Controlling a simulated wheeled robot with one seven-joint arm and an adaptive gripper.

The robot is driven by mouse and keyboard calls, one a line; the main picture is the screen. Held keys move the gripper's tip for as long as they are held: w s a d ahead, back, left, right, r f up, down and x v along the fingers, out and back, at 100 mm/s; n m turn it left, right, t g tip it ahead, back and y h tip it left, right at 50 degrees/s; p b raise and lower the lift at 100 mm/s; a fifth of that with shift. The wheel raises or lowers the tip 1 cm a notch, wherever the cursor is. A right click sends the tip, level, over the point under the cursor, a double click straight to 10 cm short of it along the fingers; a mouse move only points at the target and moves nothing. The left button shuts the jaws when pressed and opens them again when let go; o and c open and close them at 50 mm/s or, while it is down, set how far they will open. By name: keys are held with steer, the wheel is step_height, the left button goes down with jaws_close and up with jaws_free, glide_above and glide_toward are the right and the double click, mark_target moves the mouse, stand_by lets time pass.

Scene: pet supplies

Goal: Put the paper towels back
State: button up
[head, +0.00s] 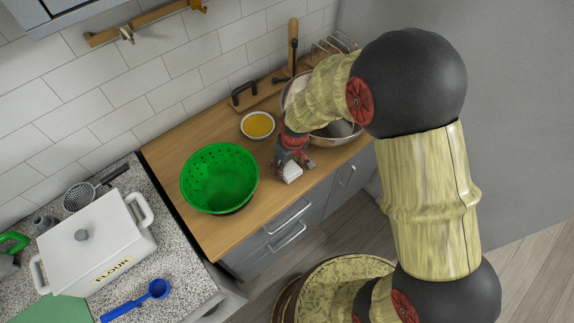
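A small white object (291,172) is at the front of the wooden counter, right of the green colander. It may be the paper towels, but it is too small and partly covered to be sure. My gripper (294,163) points down right at it, with its red and grey fingers at the object's upper side. I cannot tell whether the fingers are closed on it. An upright wooden post (293,45) stands at the back of the counter near the wall. Part of another white thing (297,88) shows behind my arm by the metal bowl.
A green colander (220,178) and a bowl of yellow contents (257,125) stand left of my gripper. A large metal bowl (340,131) is close on the right, partly behind my arm. A white flour container (95,243) and blue scoop (135,300) are on the speckled counter.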

steer(key=shift+r, duration=0.1)
steer(key=o, duration=1.1)
steer(key=shift+f, duration=0.2)
steer(key=shift+r, duration=0.6)
step_height(320, 180, up, 11)
steer(key=s+d+p, duration=0.1)
steer(key=s+p, duration=0.1)
step_height(320, 180, up, 14)
steer(key=m+t, duration=0.2)
steer(key=m, duration=0.1)
glide_above(291, 169)
steer(key=s+d, duration=0.6)
steer(key=d, duration=0.1)
steer(key=s+d+r+m+t, duration=0.1)
steer(key=s+d+r+m, duration=0.1)
steer(key=s, duration=0.4)
steer(key=s+d+r+m+t+h, duration=0.1)
steer(key=s+d+r, duration=0.3)
steer(key=s+r, duration=0.2)
steer(key=shift+s+m, duration=0.2)
steer(key=shift+m, duration=0.2)
